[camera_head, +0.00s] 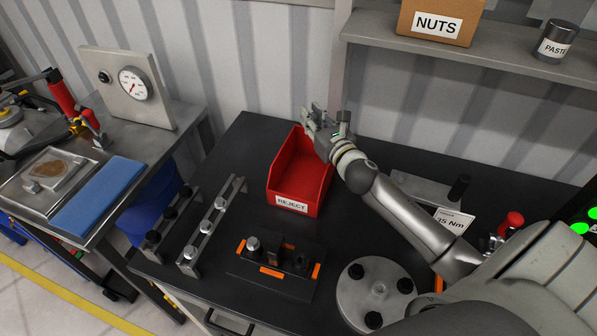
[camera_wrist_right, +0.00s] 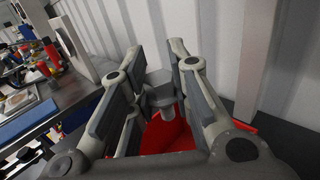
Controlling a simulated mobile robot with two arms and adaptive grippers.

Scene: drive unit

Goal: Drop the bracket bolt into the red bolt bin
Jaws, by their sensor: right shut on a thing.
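The red bin (camera_head: 312,190), labelled REJECT, stands on the black bench and shows below the fingers in the right wrist view (camera_wrist_right: 172,137). My right gripper (camera_head: 314,120) is above the bin's far end. In the right wrist view, the right gripper (camera_wrist_right: 158,88) is shut on a grey bolt (camera_wrist_right: 160,92) with a hexagonal head, held between the finger pads. In the head view I cannot make out the bolt clearly. My left gripper is not in view.
A black fixture (camera_head: 270,268) with orange corners is in front of the bin. Two bolt racks (camera_head: 213,225) stand at left. A round grey flange (camera_head: 375,295) is at the front. A shelf (camera_head: 480,42) holds a NUTS box (camera_head: 437,24) and a paste can (camera_head: 556,42).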

